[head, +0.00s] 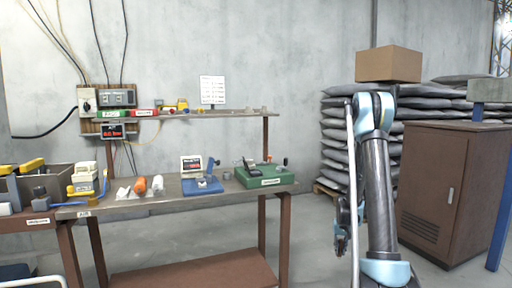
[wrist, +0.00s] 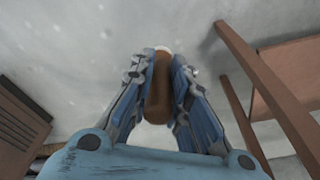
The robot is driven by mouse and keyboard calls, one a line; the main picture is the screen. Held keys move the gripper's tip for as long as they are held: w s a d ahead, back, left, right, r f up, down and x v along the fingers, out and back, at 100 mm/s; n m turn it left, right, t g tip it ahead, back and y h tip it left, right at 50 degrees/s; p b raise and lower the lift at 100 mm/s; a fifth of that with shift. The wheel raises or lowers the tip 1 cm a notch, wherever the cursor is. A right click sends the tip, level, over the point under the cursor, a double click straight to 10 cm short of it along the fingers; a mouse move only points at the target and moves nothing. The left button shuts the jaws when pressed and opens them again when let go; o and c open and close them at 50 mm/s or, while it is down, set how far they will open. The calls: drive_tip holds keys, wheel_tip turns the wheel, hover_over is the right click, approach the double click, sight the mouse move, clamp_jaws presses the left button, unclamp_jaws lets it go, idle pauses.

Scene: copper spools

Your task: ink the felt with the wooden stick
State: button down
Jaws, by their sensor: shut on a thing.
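My gripper (wrist: 160,70) is shut on a brown, rounded wooden stick (wrist: 158,95) with a pale end, which lies lengthwise between the two fingers. In the head view my gripper (head: 342,238) hangs low beside my arm, right of the workbench and apart from it; the stick cannot be made out there. I cannot pick out the felt for certain. On the bench, a green device (head: 265,180) with a dark part on top stands at the right end, and a blue device (head: 203,186) with a lever stands left of it.
A brown cabinet (head: 450,190) and stacked grey sacks (head: 335,150) stand to the right. Floor between bench and arm is clear.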

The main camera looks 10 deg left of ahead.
drive_tip(key=shift+w+d, duration=0.15)
drive_tip(key=shift+d, duration=0.05)
drive_tip(key=shift+a, duration=0.15)
